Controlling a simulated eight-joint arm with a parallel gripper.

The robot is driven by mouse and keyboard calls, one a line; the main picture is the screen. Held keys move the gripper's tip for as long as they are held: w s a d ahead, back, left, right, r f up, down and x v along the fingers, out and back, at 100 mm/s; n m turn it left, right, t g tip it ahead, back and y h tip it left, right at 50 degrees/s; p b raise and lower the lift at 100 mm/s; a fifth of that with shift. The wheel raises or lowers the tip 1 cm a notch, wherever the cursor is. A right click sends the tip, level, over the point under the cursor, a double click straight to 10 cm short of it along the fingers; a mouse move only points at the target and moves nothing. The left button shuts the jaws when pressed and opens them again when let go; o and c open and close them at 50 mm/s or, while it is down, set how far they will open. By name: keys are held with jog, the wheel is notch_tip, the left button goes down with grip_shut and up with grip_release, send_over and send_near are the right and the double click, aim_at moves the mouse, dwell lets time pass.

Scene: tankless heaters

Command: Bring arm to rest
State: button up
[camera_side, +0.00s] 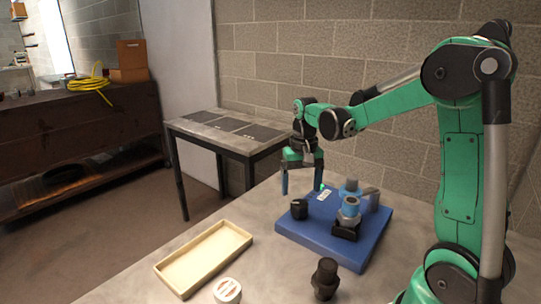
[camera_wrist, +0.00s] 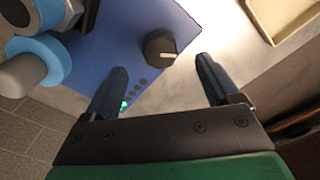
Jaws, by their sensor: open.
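My green arm reaches over the table from the right in the side view. My gripper (camera_side: 302,182) points down above the far left edge of a blue heater panel (camera_side: 293,233). In the wrist view my gripper (camera_wrist: 162,75) is open, with nothing between its two dark fingers. A black knob (camera_side: 299,209) with a white mark stands on the panel; in the wrist view the knob (camera_wrist: 160,47) is just beyond the fingertips, apart from them. Pipe fittings with light-blue rings (camera_side: 349,207) stand on the panel's right part. A small green light (camera_wrist: 124,106) shows beside the left finger.
A shallow wooden tray (camera_side: 160,269) lies left of the panel. A white round gauge-like part (camera_side: 227,290) and a black fitting (camera_side: 325,279) stand at the table's front. A brick wall is behind. A side table (camera_side: 228,134) and a brown workbench (camera_side: 80,130) stand farther left.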

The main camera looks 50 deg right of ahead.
jog(key=s+a+r+n+t, duration=0.2)
jog(key=a+n+t, duration=0.1)
jog(key=a, duration=0.4)
jog(key=s+a+r+n+t, duration=0.2)
jog(key=a+n+t, duration=0.2)
jog(key=a, duration=0.3)
jog(key=shift+a+n, duration=0.4)
jog(key=shift+n, duration=0.1)
